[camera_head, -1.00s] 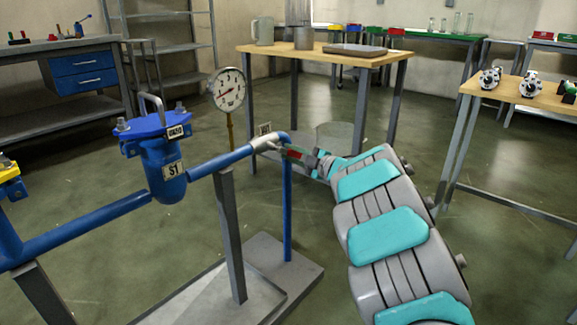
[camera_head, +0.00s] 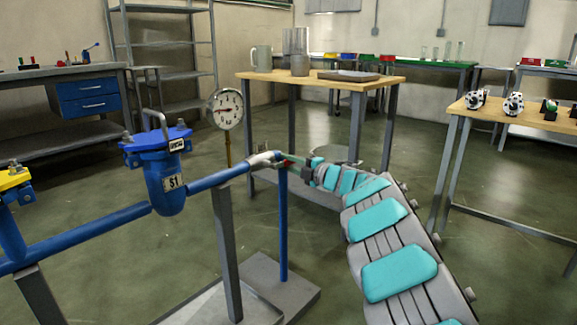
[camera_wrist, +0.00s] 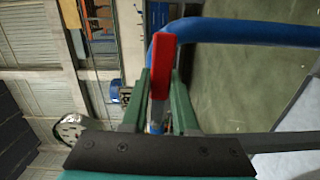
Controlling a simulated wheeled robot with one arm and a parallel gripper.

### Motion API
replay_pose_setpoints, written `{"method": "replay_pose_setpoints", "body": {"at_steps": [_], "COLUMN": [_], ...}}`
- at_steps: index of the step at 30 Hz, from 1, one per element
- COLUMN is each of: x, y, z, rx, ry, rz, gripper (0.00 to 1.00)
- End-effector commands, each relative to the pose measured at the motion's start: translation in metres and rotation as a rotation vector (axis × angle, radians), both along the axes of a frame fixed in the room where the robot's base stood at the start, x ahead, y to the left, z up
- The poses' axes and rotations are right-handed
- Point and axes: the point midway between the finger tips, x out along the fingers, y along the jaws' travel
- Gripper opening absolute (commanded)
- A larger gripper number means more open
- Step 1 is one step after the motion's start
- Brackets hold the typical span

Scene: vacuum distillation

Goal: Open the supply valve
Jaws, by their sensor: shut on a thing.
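The supply valve is a silver fitting (camera_head: 262,159) at the right end of the horizontal blue pipe, beside a bend going down. Its red lever (camera_wrist: 163,62) stands lengthwise between the green fingers of my gripper (camera_wrist: 161,85) in the wrist view. The fingers are shut on the lever, and its red end extends past them. In the head view my gripper (camera_head: 293,161) reaches the valve from the right, and only a little red shows there. The lever's exact angle to the pipe is hard to tell.
A dial gauge (camera_head: 226,109) stands behind the pipe. A blue strainer marked S1 (camera_head: 166,175) sits on the pipe to the left, with a yellow-topped fitting (camera_head: 14,179) further left. A wooden table (camera_head: 330,83) stands behind the valve. Open floor lies right of the pipe stand.

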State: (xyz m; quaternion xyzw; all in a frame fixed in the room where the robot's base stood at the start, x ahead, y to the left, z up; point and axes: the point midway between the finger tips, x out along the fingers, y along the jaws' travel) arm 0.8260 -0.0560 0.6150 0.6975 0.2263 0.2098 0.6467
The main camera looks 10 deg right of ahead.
Motion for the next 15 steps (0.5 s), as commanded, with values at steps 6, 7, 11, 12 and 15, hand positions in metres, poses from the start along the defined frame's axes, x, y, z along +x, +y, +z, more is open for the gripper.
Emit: {"method": "replay_pose_setpoints", "body": {"at_steps": [6, 7, 11, 12, 15], "x": [-0.0002, -0.0002, -0.0003, -0.0002, -0.0002], "y": [0.001, 0.001, 0.001, 0.001, 0.0007], "z": [0.0, -0.0001, 0.0, -0.0001, 0.0], "rx": [-0.002, -0.002, -0.002, -0.001, -0.001], "ry": [-0.001, -0.001, -0.001, 0.0, -0.001], "rz": [0.003, 0.003, 0.003, 0.003, 0.002], "gripper": [0.0, 0.0, 0.32, 0.36, 0.48]}}
